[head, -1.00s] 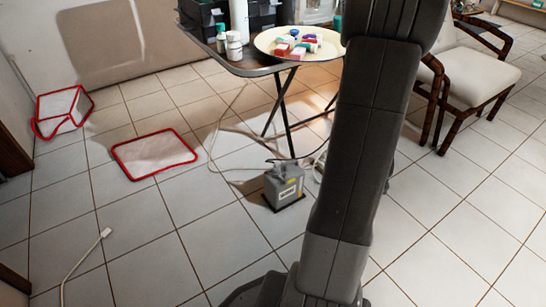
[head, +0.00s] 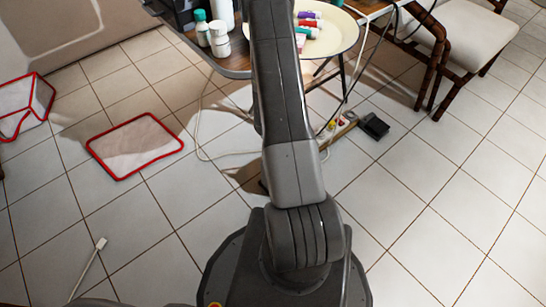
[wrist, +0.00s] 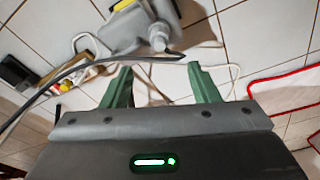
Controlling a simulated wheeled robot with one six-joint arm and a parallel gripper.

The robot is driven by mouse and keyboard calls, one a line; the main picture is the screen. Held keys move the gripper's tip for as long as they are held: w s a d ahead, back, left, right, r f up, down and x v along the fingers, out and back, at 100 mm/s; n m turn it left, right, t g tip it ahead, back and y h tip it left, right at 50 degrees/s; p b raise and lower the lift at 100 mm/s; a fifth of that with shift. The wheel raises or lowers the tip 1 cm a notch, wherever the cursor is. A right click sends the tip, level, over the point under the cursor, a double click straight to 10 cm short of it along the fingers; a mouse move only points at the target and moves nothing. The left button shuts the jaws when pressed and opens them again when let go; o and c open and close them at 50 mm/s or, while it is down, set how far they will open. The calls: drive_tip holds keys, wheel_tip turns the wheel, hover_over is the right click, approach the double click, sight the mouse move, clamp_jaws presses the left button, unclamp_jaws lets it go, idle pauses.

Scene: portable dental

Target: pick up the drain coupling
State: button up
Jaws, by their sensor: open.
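A pale round fitting (wrist: 158,38), which looks like the drain coupling, sits at the end of the grey unit (wrist: 118,32) with a yellow label in the wrist view. I cannot be sure that it is the coupling. My gripper (wrist: 158,75) has two green fingers spread apart with nothing between them. The fitting shows just beyond the fingertips, about midway between them; the remaining distance is unclear. A dark cable crosses in front of the fingertips. In the head view my arm hides the grey unit and my gripper.
A table (head: 235,68) with bottles and a round tray (head: 343,41) stands behind my arm. A black box (head: 374,126) and power strip lie right. A red-edged mat (head: 135,146) and a white cable plug (head: 101,243) lie left.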

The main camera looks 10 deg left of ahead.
drive_tip(key=f+b, duration=0.1)
drive_tip(key=f, duration=0.1)
drive_tip(key=f+b, duration=0.2)
drive_tip(key=w+f+b, duration=0.1)
drive_tip(key=f, duration=0.1)
drive_tip(key=shift+a+f, duration=0.2)
drive_tip(key=shift+f, duration=0.2)
drive_tip(key=shift+w+a+f+b, duration=0.1)
drive_tip(key=shift+w+f+b, duration=0.1)
drive_tip(key=shift+f+b, duration=0.6)
drive_tip(key=shift+w+a+f+b, duration=0.1)
drive_tip(key=shift+w+f+b, duration=0.1)
drive_tip(key=shift+f+b, duration=0.6)
drive_tip(key=shift+w+a+f+b, duration=0.15)
drive_tip(key=shift+f+b, duration=0.3)
drive_tip(key=shift+f, duration=0.7)
drive_tip(key=shift+r, duration=0.1)
drive_tip(key=c, duration=1.1)
wheel_tip(320, 180, up, 10)
drive_tip(key=p, duration=0.9)
drive_tip(key=shift+p, duration=0.4)
